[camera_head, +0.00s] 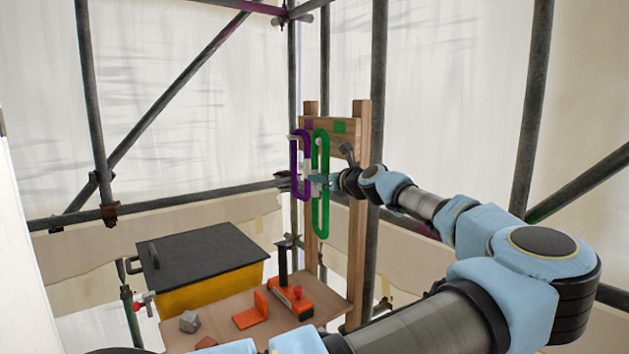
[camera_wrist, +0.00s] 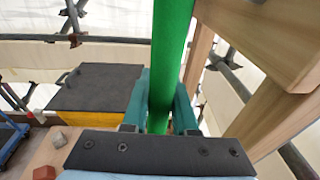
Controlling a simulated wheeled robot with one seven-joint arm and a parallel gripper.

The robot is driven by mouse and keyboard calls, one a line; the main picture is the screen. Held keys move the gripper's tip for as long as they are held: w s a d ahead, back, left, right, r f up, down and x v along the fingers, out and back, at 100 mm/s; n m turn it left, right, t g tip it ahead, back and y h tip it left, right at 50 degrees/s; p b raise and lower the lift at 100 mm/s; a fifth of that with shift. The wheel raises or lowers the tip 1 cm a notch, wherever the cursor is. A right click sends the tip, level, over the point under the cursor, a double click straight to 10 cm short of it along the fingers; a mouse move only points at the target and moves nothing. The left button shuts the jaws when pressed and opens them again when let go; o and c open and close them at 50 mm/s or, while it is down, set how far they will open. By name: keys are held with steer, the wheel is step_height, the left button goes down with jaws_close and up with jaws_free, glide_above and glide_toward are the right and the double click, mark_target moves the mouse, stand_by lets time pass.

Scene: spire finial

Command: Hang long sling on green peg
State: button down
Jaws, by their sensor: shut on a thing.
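The long green sling (camera_head: 326,215) is an upright narrow loop in front of the wooden peg board. My gripper (camera_head: 318,181) is shut on the green sling partway up its length. In the wrist view the sling (camera_wrist: 171,50) runs up between the two teal fingers (camera_wrist: 158,115). A shorter purple sling (camera_head: 294,165) hangs just left of the green one.
The wooden frame (camera_head: 358,230) stands on a bench (camera_head: 215,308) holding an orange tool (camera_head: 291,299), an orange bracket (camera_head: 251,310) and a grey block (camera_head: 189,321). A yellow bin with a black lid (camera_head: 200,257) is at left. Scaffold tubes (camera_head: 377,70) rise behind.

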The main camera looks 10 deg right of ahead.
steer(key=shift+w+d+f, duration=0.25)
steer(key=shift+w+d, duration=0.15)
steer(key=shift+d, duration=0.4)
steer(key=shift+w+d+f, duration=0.2)
steer(key=shift+w+d, duration=0.15)
steer(key=shift+d, duration=0.4)
